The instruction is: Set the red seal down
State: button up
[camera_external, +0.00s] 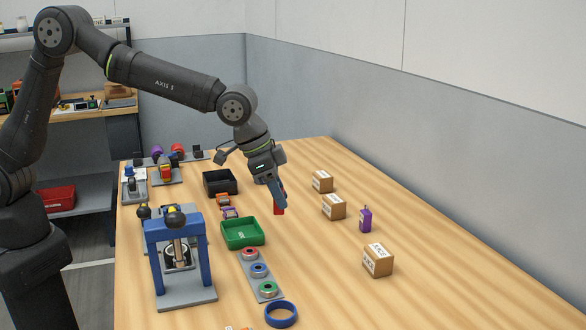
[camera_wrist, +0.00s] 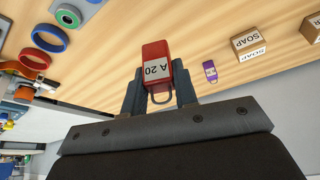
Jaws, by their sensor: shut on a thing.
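The red seal (camera_wrist: 156,52) has a white label reading "A 20" and a metal loop at its lower end in the wrist view. My gripper (camera_wrist: 158,92) is shut on it, one finger on each side. In the external view my gripper (camera_external: 276,192) points down over the middle of the table, and the red seal (camera_external: 279,208) shows below the fingers. It appears to be above the wood, but its exact height is hard to tell. The fingers hide part of it there.
A green tray (camera_external: 243,245) and a black tray (camera_external: 205,182) stand left of my gripper. A blue press (camera_external: 150,255) is at front left, near a ring plate (camera_external: 247,271) and blue ring (camera_external: 281,325). Several boxes (camera_external: 378,274) and a purple seal (camera_external: 365,219) stand right. Bare wood lies between.

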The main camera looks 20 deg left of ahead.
jog(key=s+d, duration=0.3)
jog(key=shift+m, duration=0.4)
jog(key=w+f, duration=0.2)
jog(key=w, duration=0.1)
jog(key=w+f, duration=0.2)
jog(key=w, duration=0.2)
jog(key=w+f, duration=0.2)
jog(key=w, duration=0.1)
jog(key=shift+w+d+f, duration=0.2)
jog(key=shift+d+f, duration=0.05)
jog(key=shift+f, duration=0.15)
jog(key=shift+w+f, duration=0.1)
jog(key=shift+f, duration=1.95)
jog(key=shift+f, duration=0.15)
jog(key=o, duration=0.9)
jog(key=shift+o, duration=0.2)
